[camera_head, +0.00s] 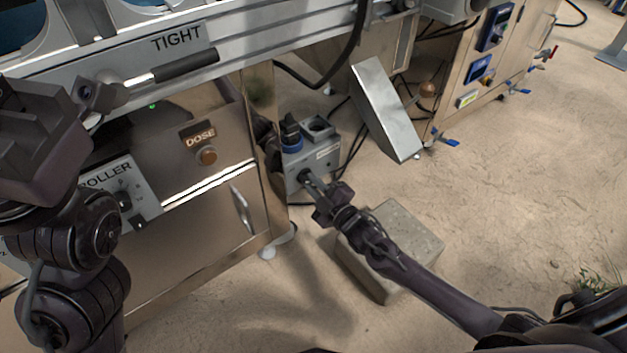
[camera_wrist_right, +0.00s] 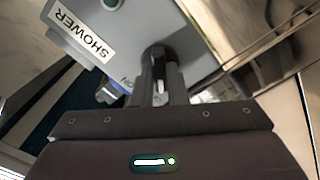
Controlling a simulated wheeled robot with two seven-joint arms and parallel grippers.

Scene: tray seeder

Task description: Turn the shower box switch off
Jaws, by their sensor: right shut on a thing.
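The shower box (camera_head: 326,160) is a grey box low on the floor beside the steel cabinet. In the right wrist view, the shower box (camera_wrist_right: 195,30) carries a white SHOWER label. Its black switch knob (camera_wrist_right: 158,53) sits on the front face, with small lettering beside it partly hidden. My right gripper (camera_head: 308,181) reaches the box's front face, and in the wrist view the right gripper (camera_wrist_right: 160,85) has its two fingers closed around the knob. The knob's exact setting is hard to read. My left gripper (camera_head: 45,140) is at the left edge, and its fingers are not clear.
A concrete block (camera_head: 405,225) lies under my right forearm. A tilted metal panel (camera_head: 385,110) stands right of the box. Dark cables run behind the box. The floor at right is open.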

